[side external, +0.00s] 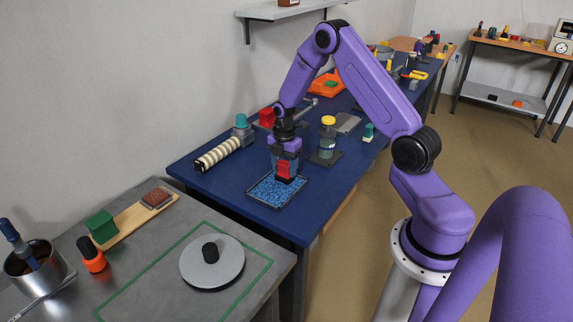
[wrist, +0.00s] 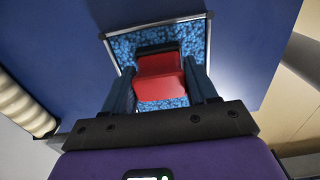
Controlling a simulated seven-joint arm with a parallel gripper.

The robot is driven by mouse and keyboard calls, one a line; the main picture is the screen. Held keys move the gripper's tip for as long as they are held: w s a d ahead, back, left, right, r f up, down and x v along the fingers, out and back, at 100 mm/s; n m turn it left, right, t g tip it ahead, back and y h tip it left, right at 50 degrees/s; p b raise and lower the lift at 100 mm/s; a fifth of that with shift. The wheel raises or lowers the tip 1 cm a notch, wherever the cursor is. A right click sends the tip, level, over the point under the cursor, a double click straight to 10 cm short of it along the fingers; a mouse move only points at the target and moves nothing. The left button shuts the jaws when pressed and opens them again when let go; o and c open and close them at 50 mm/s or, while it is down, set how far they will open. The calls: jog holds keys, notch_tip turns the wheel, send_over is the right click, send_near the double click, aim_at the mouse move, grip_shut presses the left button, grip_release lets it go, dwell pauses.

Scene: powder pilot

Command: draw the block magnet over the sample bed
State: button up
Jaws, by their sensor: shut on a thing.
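The block magnet (side external: 284,169) is red with a dark end. My gripper (side external: 285,163) is shut on it and holds it over the sample bed (side external: 262,197), a shallow dark-rimmed tray of speckled blue material on the blue table. In the wrist view the red magnet (wrist: 160,80) sits between the two fingers of my gripper (wrist: 160,88), with the bed (wrist: 124,48) behind it. The magnet is over the bed's far part in the side view. I cannot tell whether its lower end touches the material.
A grey bench (side external: 165,255) with a round lid (side external: 211,262) is in front. Blue table shows bare right of the bed.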

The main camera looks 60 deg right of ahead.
jog(key=shift+a, duration=5)
jog(key=shift+a+r, duration=0.1)
jog(key=shift+r, duration=0.05)
notch_tip(320, 180, up, 8)
